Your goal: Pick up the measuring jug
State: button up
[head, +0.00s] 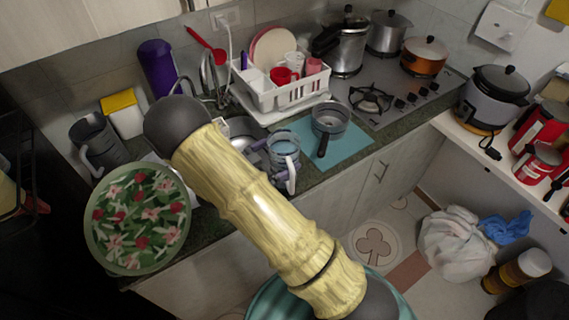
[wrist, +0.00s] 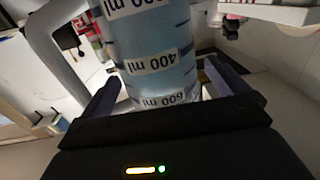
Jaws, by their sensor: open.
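The measuring jug (head: 284,148) is clear with a blue tint and a pale handle, and stands on the counter's front part in the head view. In the wrist view the jug (wrist: 152,50) fills the upper middle, with its millilitre marks upside down and its handle at the left. My gripper (wrist: 163,80) is open, with one finger on each side of the jug's body. I cannot tell whether either finger touches it.
A small pot (head: 329,119) sits on a blue mat (head: 349,147) just right of the jug. A white dish rack (head: 291,96) stands behind it, and the sink (head: 240,128) is to its left. A floral round plate (head: 138,218) is at the left.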

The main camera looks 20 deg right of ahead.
aim_at(294, 146)
jog(key=x, duration=0.3)
jog(key=shift+d+p, duration=0.25)
jog(key=shift+p, duration=0.15)
jog(key=shift+a, duration=0.1)
jog(key=shift+w, duration=0.1)
jog(key=c, duration=1.7)
